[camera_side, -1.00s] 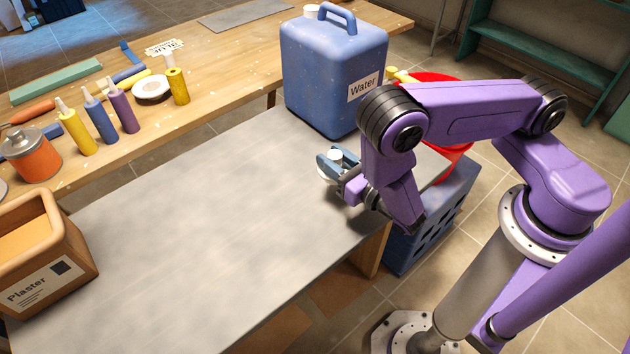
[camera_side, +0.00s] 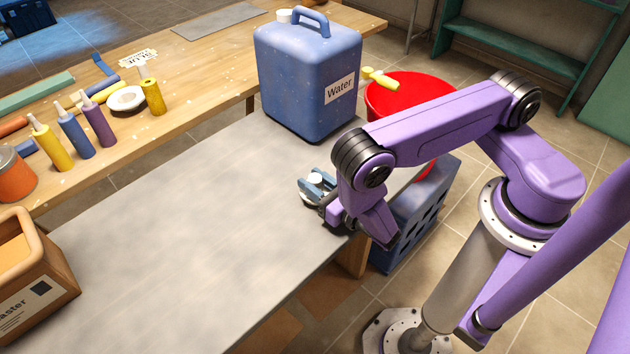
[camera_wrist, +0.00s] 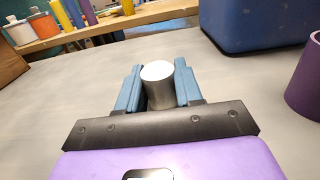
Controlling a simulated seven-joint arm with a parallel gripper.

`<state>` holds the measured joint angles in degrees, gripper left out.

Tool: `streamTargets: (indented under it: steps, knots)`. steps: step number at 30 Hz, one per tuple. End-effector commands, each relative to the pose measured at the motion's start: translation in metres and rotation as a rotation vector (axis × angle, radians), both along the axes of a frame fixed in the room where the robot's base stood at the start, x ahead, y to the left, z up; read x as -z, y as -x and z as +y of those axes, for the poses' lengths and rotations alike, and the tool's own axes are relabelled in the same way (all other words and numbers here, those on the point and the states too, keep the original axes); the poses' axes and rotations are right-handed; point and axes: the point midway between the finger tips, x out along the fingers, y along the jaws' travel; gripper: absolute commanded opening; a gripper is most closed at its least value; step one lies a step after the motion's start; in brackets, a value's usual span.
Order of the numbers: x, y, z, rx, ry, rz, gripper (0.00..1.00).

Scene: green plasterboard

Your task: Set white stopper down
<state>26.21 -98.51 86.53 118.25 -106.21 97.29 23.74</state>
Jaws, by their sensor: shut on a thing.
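The white stopper (camera_wrist: 158,86), a short cylinder with a bright white top and greyer side, is upright between the blue fingers of my gripper (camera_wrist: 159,88) in the wrist view. In the side view its white top (camera_side: 316,178) shows between the fingers of my gripper (camera_side: 317,184), low over the right end of the grey worktop (camera_side: 190,220). Both fingers close on its sides. The stopper's lower end is hidden in the wrist view, and I cannot tell whether it touches the worktop.
A blue water container (camera_side: 306,75) stands behind my gripper. A red bucket (camera_side: 390,95) and blue crate (camera_side: 415,220) are to the right. A plaster box (camera_side: 45,270) is at the left. The worktop's middle is clear. Several bottles stand on the wooden bench (camera_side: 205,80).

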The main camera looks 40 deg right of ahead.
Motion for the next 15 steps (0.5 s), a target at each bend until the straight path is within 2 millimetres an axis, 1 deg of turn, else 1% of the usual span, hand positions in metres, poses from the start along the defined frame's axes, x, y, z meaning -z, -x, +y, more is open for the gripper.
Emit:
streamTargets:
  steps: [2, 3, 5, 15]
  knots:
    - [0.0022, 0.0000, 0.0001, 0.000, 0.000, 0.000, 0.06]
    - [0.0024, -0.0001, 0.0001, 0.000, 0.000, -0.001, 0.42]
    - [0.0021, -0.0001, 0.0001, 0.000, -0.001, -0.001, 0.61]
    - [0.0007, -0.0001, 0.0000, 0.000, -0.001, 0.000, 0.61]
